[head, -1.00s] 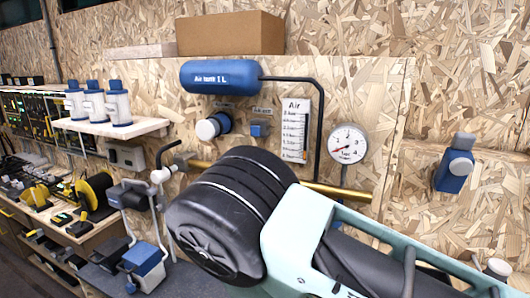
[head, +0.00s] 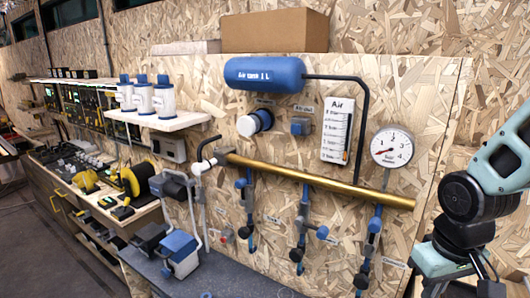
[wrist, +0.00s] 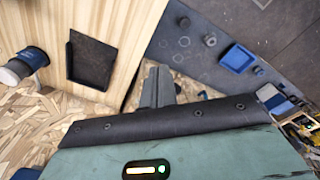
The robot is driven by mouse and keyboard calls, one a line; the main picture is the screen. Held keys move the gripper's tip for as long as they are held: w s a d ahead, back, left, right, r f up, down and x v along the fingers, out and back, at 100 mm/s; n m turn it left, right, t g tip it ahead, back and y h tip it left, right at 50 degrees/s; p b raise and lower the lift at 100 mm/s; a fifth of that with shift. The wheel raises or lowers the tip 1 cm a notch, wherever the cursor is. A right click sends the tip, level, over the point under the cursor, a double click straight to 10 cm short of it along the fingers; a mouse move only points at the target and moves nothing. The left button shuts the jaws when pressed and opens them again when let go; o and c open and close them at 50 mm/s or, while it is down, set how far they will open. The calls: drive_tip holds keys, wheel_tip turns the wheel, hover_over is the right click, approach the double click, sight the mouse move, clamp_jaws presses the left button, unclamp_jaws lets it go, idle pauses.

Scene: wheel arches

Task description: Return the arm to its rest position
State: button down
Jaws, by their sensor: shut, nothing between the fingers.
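My gripper (wrist: 159,76) shows in the wrist view as grey fingers standing up from behind the dark edge of my wrist. The fingers are together and hold nothing. They stand in front of the gap between a pale wood panel and a dark grey surface; I cannot tell how far they are from either. In the head view my arm, pale teal with black joints, is folded at the right edge. I cannot make out the fingers there.
The head view shows a chipboard wall with a brass pipe (head: 320,181), blue valves, a dial gauge (head: 392,147) and a blue air tank (head: 264,74). A grey bench (head: 235,274) stands below. The wrist view shows a black tray (wrist: 90,61) and a blue box (wrist: 238,58).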

wheel_tip(320, 180, up, 3)
drive_tip(key=w+d+m+t, duration=0.1)
drive_tip(key=w+t, duration=0.1)
drive_tip(key=s+a+n+g+b, duration=0.1)
drive_tip(key=s+a+n, duration=0.2)
drive_tip(key=s+a, duration=0.3)
drive_tip(key=s+a+n+g+b, duration=0.1)
drive_tip(key=s+a+n, duration=0.3)
drive_tip(key=s+a, duration=0.3)
drive_tip(key=a, duration=0.5)
drive_tip(key=shift+s+f+n+g+y+b, duration=0.15)
drive_tip(key=shift+n+g+y+b, duration=0.15)
drive_tip(key=shift+g+y, duration=0.1)
